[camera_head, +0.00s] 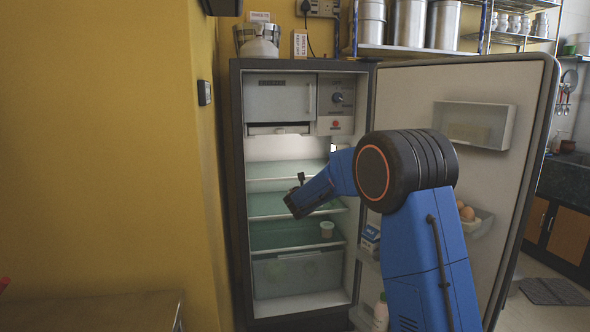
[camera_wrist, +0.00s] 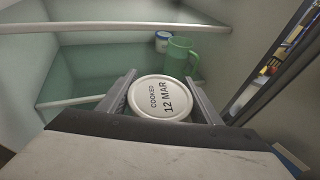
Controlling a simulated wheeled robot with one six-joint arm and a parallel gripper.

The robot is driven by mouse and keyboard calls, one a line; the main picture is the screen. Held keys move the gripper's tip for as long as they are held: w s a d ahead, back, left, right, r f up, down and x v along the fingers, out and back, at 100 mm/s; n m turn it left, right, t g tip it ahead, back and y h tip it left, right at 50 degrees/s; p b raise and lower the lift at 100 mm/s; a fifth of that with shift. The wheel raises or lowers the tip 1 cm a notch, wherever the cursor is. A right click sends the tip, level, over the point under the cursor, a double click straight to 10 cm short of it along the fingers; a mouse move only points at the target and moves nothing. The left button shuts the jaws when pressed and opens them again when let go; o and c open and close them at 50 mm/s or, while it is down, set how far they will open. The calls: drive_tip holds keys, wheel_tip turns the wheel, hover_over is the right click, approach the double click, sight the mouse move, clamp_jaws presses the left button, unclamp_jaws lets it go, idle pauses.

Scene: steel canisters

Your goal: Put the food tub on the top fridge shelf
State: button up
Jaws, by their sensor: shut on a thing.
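The food tub (camera_wrist: 160,98) is round with a pale lid marked "COOKED 12 MAR", seen from above in the wrist view. My gripper (camera_wrist: 162,100) is shut on it, one finger on each side. In the head view my gripper (camera_head: 299,196) is at the open fridge (camera_head: 238,190), around the level of the middle glass shelf (camera_head: 266,205). The tub cannot be made out there. The top shelf (camera_head: 275,169) is above my gripper, below the freezer box, and its visible part looks bare.
A green jug (camera_wrist: 180,58) and a small white-and-blue pot (camera_wrist: 162,42) stand beyond the tub. A small white pot (camera_head: 327,229) is on the lower shelf. The open door (camera_head: 405,95), right, has bins with a carton (camera_head: 371,238) and eggs (camera_head: 466,213).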

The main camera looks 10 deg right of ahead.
drive_tip(key=w+a+r+n+y, duration=0.1)
drive_tip(key=w+a+r, duration=0.1)
drive_tip(key=r, duration=0.6)
drive_tip(key=w+a+r+n+y, duration=0.1)
drive_tip(key=a+r+y, duration=0.15)
drive_tip(key=r, duration=0.55)
drive_tip(key=w, duration=2)
drive_tip(key=shift+t+h, duration=0.4)
drive_tip(key=shift+h, duration=0.05)
drive_tip(key=shift+s+a+f, duration=0.1)
drive_tip(key=shift+a+f, duration=0.05)
drive_tip(key=shift+f, duration=1.35)
drive_tip(key=shift+s+a+f, duration=0.1)
drive_tip(key=shift+f, duration=1.35)
drive_tip(key=shift+w+f, duration=0.2)
drive_tip(key=shift+f, duration=0.05)
drive_tip(key=shift+f, duration=0.1)
drive_tip(key=o, duration=1.3)
